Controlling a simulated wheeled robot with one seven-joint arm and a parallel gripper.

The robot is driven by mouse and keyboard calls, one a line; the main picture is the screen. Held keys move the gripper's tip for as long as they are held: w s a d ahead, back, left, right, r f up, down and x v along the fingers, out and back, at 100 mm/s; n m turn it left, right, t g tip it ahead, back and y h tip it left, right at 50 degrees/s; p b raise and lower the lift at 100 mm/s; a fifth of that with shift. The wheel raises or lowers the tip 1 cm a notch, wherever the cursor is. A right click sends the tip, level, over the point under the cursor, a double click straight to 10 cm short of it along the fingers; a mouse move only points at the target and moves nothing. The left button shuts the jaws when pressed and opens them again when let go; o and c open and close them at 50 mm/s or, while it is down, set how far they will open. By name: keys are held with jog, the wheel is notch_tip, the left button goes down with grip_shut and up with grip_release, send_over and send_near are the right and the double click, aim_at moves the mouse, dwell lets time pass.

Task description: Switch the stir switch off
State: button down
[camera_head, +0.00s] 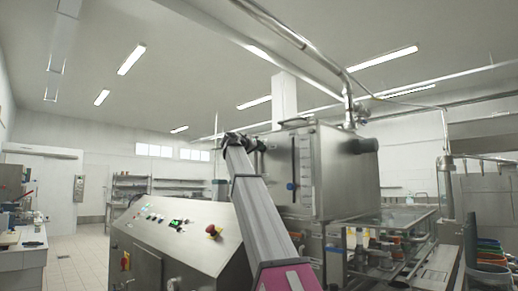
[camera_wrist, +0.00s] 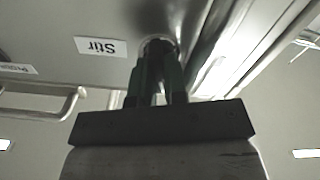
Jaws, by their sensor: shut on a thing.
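In the wrist view, a white label (camera_wrist: 101,46) reading "Stir" appears upside down on a grey metal panel (camera_wrist: 40,20). Beside it, to the right, is the round base of the stir switch (camera_wrist: 159,43). My gripper (camera_wrist: 160,62) reaches to this switch, with its dark green fingers shut on it. The fingers cover most of the switch, so its setting cannot be read. In the head view my arm rises in front of the machine, and neither the gripper nor the switch can be made out.
The head view shows a steel tank (camera_head: 345,170) at right and a sloped control panel (camera_head: 180,230) with buttons and a red knob (camera_head: 213,231) at left. In the wrist view a metal handle (camera_wrist: 50,112) and another partly cut-off label (camera_wrist: 17,69) lie left of the fingers.

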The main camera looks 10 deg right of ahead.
jog(key=n, duration=1.4)
jog(key=shift+w+a+f, duration=0.1)
jog(key=shift+w+f, duration=0.05)
jog(key=shift+f, duration=0.05)
dwell(0.4)
jog(key=c, duration=1.2)
grip_release()
jog(key=shift+o, duration=0.2)
jog(key=shift+a, duration=0.1)
jog(key=v, duration=1)
jog(key=shift+s+a, duration=0.25)
